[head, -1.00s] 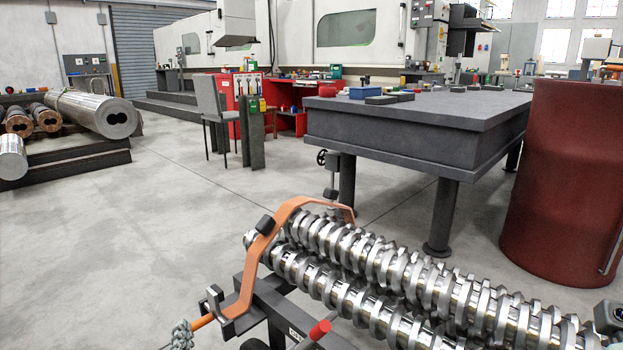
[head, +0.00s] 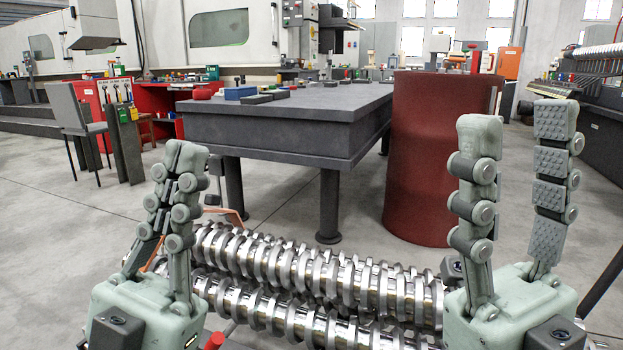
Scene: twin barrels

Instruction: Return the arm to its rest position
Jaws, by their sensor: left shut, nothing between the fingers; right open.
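My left gripper (head: 181,150) stands upright at the lower left of the head view, its fingers pressed together with nothing between them. My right gripper (head: 518,128) stands upright at the lower right, its fingers spread apart and empty. Both are pale green with dark pads and point upward. Between and behind them lie the twin steel screws (head: 320,285), resting side by side. The grippers hide the screws' ends in part. An orange strap (head: 232,218) shows partly behind the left gripper.
A dark grey table (head: 290,125) with small boxes on it stands behind the screws. A dark red barrel (head: 435,160) stands right of the table. A chair (head: 80,125) and red cabinets (head: 103,100) are at the left. Open floor (head: 90,230) lies at the left.

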